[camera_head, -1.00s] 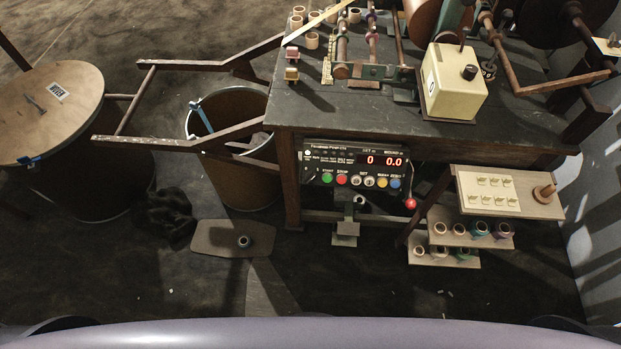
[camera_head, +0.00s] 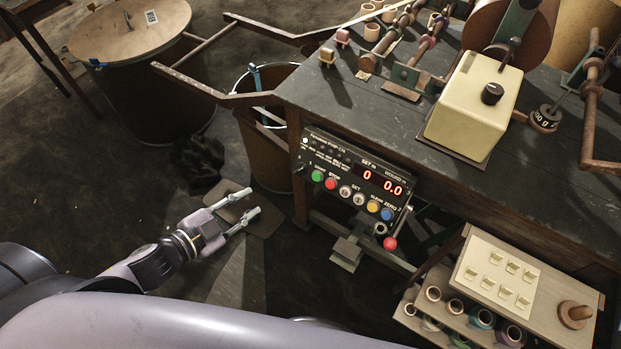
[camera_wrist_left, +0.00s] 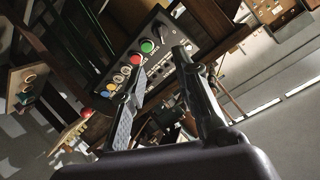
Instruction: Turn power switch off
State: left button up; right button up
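The black control panel (camera_head: 343,172) hangs under the front edge of the workbench. Its red display (camera_head: 382,182) is lit and reads 0 and 0.0. A row of green, red, white, yellow and blue buttons runs along it. A small black knob or switch (camera_head: 300,168) sits at its left end; its setting is too small to read. In the left wrist view a black knob (camera_wrist_left: 159,30) shows beyond the green button (camera_wrist_left: 147,46). My left gripper (camera_head: 251,203) is open and empty, low and to the left of the panel. My right gripper is not seen.
A red-tipped lever (camera_head: 390,243) sticks out below the panel's right end. A shelf with tape rolls (camera_head: 510,335) stands at the lower right. A bin (camera_head: 262,150) stands left of the bench leg. The floor before the panel is mostly clear.

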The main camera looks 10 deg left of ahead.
pick_arm(q)
send_near(299, 170)
jog(key=x, duration=0.7)
jog(key=shift+w, duration=0.15)
jog(key=shift+w+d+f, duration=0.3)
jog(key=shift+w+d, duration=0.1)
jog(key=shift+w, duration=0.15)
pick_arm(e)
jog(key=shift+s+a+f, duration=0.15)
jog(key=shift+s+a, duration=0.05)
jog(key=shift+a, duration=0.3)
pick_arm(q)
jog(key=shift+c, duration=0.3)
grip_shut()
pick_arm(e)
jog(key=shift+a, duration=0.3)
